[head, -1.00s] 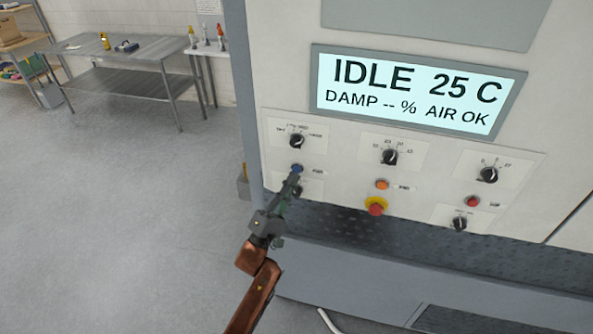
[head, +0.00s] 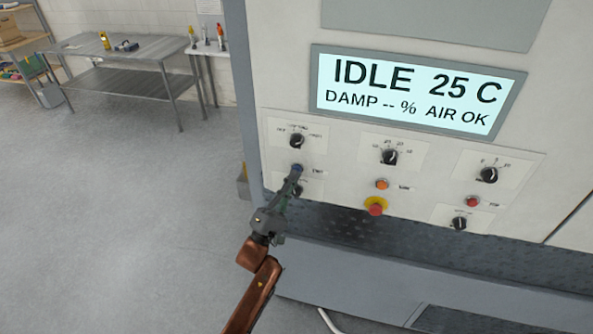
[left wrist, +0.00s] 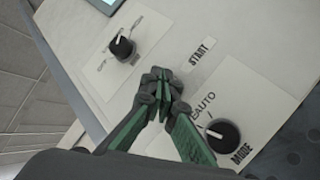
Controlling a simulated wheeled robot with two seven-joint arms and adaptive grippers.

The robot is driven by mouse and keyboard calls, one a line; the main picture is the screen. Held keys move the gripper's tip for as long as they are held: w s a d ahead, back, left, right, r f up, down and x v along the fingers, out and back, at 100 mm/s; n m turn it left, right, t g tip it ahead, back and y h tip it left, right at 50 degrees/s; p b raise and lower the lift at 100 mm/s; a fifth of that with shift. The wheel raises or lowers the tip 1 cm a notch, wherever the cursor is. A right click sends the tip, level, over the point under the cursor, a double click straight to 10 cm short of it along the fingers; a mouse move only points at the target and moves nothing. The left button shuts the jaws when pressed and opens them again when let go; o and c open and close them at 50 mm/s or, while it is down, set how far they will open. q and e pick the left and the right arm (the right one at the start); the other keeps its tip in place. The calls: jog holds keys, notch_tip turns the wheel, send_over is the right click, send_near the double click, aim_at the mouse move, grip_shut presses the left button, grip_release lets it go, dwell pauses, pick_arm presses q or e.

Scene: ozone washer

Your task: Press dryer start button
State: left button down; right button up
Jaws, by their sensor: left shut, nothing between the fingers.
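The dryer's control panel (head: 335,170) is a pale sloped face with knobs and buttons. The blue start button (head: 298,167) sits at its left, below a black knob. My left gripper (head: 297,173) is shut and empty, with its tips at the start button in the head view; I cannot tell whether they touch it. In the left wrist view the closed fingertips (left wrist: 161,75) lie beside the START label (left wrist: 200,52) and hide the button. The display (head: 418,92) reads IDLE 25 C, DAMP -- %, AIR OK. My right gripper is not in view.
An orange button (head: 382,184), a red emergency button on yellow (head: 376,207) and a red button (head: 472,201) lie to the right. The mode knob (left wrist: 222,136) is close to the fingers. A metal table (head: 130,48) stands far back left; floor between is clear.

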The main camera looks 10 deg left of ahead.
pick_arm(q)
jog(key=shift+w, duration=0.45)
dwell(0.4)
jog(key=shift+s, duration=0.1)
jog(key=shift+s+p, duration=0.5)
jog(key=shift+s, duration=0.35)
jog(key=s+p, duration=0.2)
jog(key=s, duration=0.3)
jog(key=shift+a, duration=0.1)
dwell(0.7)
